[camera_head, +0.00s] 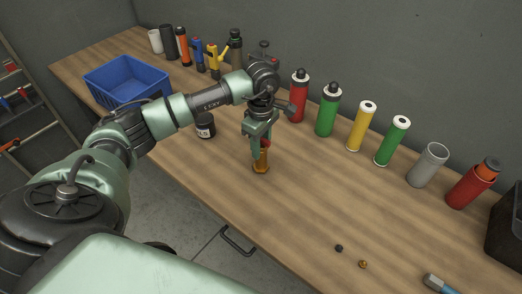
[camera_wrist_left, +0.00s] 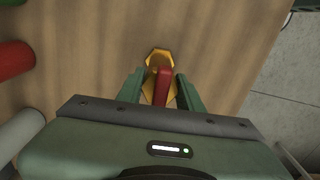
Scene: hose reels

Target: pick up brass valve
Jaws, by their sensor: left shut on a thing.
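The brass valve (camera_head: 261,166) stands upright on the wooden workbench, a small yellow-gold body with a red handle. My left gripper (camera_head: 260,148) points down over it and is shut on it. In the left wrist view the valve's yellow base (camera_wrist_left: 159,58) and red handle (camera_wrist_left: 164,84) show between the two green fingers (camera_wrist_left: 161,90). The fingers hide part of the valve in the head view. The valve's base appears to be on or very close to the bench top; I cannot tell if there is a gap. My right gripper is not in view.
A row of red, green and yellow cylinders (camera_head: 361,126) lines the back of the workbench (camera_head: 215,205). A blue crate (camera_head: 127,80) stands at the left, with a black jar (camera_head: 205,126) nearby. Two small fittings (camera_head: 363,264) lie at the front right.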

